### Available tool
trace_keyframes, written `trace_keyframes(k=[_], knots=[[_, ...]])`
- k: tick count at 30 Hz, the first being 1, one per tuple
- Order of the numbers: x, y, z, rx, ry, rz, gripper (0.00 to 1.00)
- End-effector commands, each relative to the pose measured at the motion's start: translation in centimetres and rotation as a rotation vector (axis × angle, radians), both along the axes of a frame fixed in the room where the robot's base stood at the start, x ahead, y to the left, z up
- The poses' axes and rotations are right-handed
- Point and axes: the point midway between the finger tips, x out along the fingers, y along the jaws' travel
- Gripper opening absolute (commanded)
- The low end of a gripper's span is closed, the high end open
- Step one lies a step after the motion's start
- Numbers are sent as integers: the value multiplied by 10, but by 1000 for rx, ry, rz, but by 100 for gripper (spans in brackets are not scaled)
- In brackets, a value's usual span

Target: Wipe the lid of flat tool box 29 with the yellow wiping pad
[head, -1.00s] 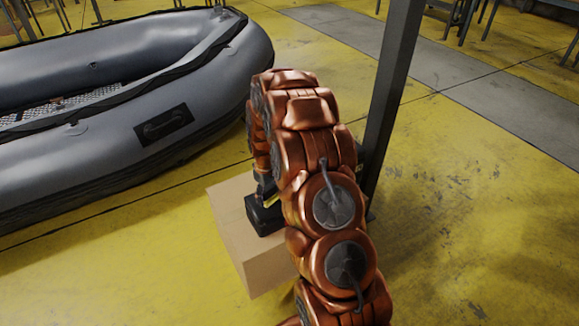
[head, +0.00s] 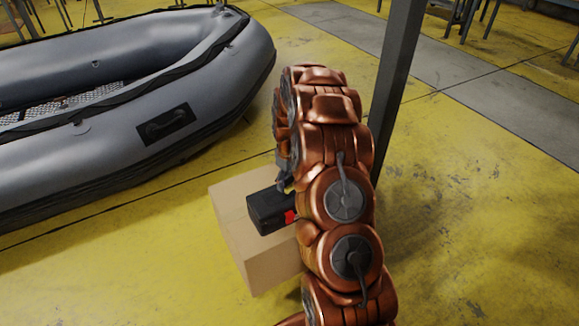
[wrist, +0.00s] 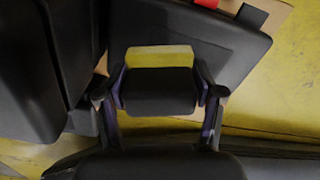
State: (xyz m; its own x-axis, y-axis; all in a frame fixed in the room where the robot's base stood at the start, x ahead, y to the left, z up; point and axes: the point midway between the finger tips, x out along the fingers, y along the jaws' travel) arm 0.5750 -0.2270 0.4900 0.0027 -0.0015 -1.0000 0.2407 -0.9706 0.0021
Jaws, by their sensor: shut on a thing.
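The flat tool box (head: 264,205), black with a red latch, lies on a cardboard box in the head view. Its dark lid (wrist: 205,38) fills the upper middle of the wrist view. My gripper (wrist: 160,92) is shut on the yellow wiping pad (wrist: 160,56), which shows a yellow strip and a dark block between the fingers. The pad is over the lid's lower edge in the wrist view; I cannot tell if it touches.
The cardboard box (head: 250,262) stands on the yellow floor. A grey inflatable boat (head: 215,85) lies behind it to the left. A dark post (head: 393,90) rises close to the right of my arm. The floor at the right is open.

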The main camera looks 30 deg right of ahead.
Motion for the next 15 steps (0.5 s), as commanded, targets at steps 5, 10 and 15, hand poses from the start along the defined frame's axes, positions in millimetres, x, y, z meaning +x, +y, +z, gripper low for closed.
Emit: trace_keyframes(k=[5, 10, 15], knots=[[0, 1, 17, 0, 2, 2, 34], [1, 3, 33, 0, 0, 4, 34], [2, 4, 48, -1, -2, 6, 34]])
